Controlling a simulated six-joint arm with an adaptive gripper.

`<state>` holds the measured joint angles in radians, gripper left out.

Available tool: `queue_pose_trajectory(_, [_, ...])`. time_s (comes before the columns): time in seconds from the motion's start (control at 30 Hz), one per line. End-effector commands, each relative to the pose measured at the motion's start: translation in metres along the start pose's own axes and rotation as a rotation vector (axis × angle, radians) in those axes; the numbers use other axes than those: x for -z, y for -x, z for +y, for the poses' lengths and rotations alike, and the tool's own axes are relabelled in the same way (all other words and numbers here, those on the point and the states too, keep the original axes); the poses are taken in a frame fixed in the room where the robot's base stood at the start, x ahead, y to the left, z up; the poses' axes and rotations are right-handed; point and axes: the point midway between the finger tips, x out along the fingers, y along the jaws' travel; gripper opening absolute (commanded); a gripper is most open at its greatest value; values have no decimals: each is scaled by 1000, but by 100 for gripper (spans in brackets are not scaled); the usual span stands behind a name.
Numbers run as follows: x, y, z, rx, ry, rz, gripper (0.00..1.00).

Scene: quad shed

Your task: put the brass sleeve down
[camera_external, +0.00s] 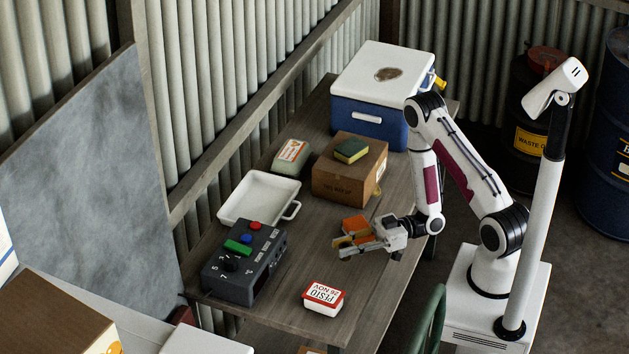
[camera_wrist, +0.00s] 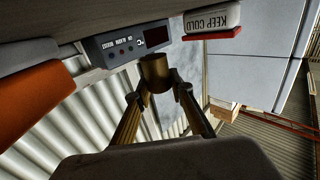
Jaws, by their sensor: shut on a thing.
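The brass sleeve (camera_wrist: 155,72) is a short, hollow brass-coloured cylinder between the fingertips in the wrist view. My gripper (camera_wrist: 158,88) is shut on it, with one finger on each side. In the external view my gripper (camera_external: 352,245) is low over the front part of the wooden table (camera_external: 290,305), pointing left. The sleeve is hard to make out there among the fingers. Whether it touches the table cannot be told.
An orange block (camera_external: 355,224) is close behind my gripper. A grey control box (camera_external: 245,265), white tray (camera_external: 255,197) and red-and-white tub (camera_external: 323,297) stand around it. A cardboard box (camera_external: 340,180) and blue cooler (camera_external: 370,115) are farther back. Bare wood shows between control box and tub.

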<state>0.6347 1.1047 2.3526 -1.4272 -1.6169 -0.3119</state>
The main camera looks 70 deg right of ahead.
Motion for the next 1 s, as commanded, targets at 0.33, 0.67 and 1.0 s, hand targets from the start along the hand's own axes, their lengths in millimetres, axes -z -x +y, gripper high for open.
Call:
queue_pose_trajectory(0.33, [0, 0, 0, 0, 0, 1, 0])
queue_pose_trajectory(0.67, [-21, 0, 0, 0, -2, 0, 0])
queue_pose_trajectory(1.0, [-42, 0, 0, 0, 0, 1, 0])
